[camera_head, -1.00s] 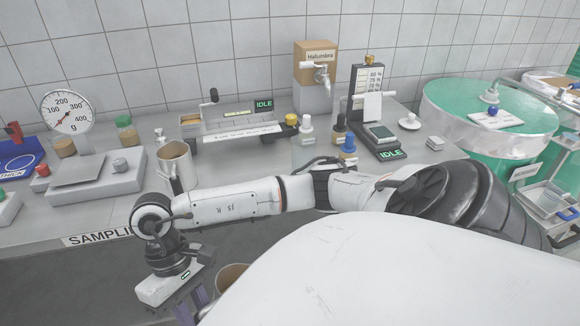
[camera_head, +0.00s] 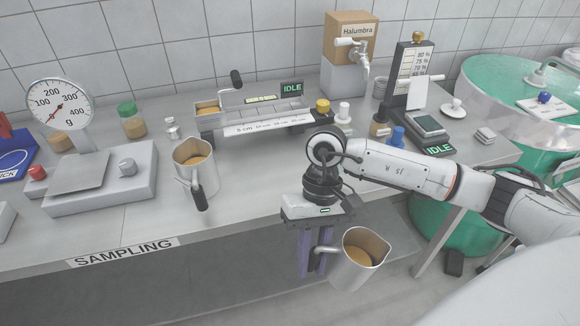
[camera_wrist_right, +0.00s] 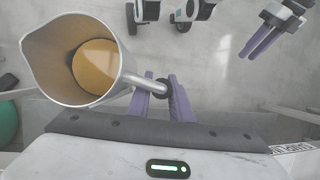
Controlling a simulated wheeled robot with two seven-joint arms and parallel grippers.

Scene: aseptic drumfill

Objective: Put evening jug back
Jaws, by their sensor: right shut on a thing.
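A steel jug (camera_head: 361,260) with amber liquid in it hangs in front of the bench edge. My right gripper (camera_head: 314,258) points down, its purple fingers shut on the jug's side handle. The wrist view shows the same jug (camera_wrist_right: 92,68) from above, its handle between the fingers (camera_wrist_right: 164,98). A second, similar jug (camera_head: 192,160), also with amber contents, stands on the bench with its dark-ended handle toward the front. I see no label telling which is the evening jug. Purple fingers of my left gripper (camera_wrist_right: 266,38) show at the wrist view's upper right; their gap is unclear.
The bench (camera_head: 225,215) carries a dial scale (camera_head: 95,178) at left and a channel gauge (camera_head: 255,121) behind. A Halumbra box with a tap (camera_head: 350,38), a blue-capped bottle (camera_head: 397,137) and an IDLE instrument (camera_head: 430,130) stand at right. Bench between the standing jug and my right arm is clear.

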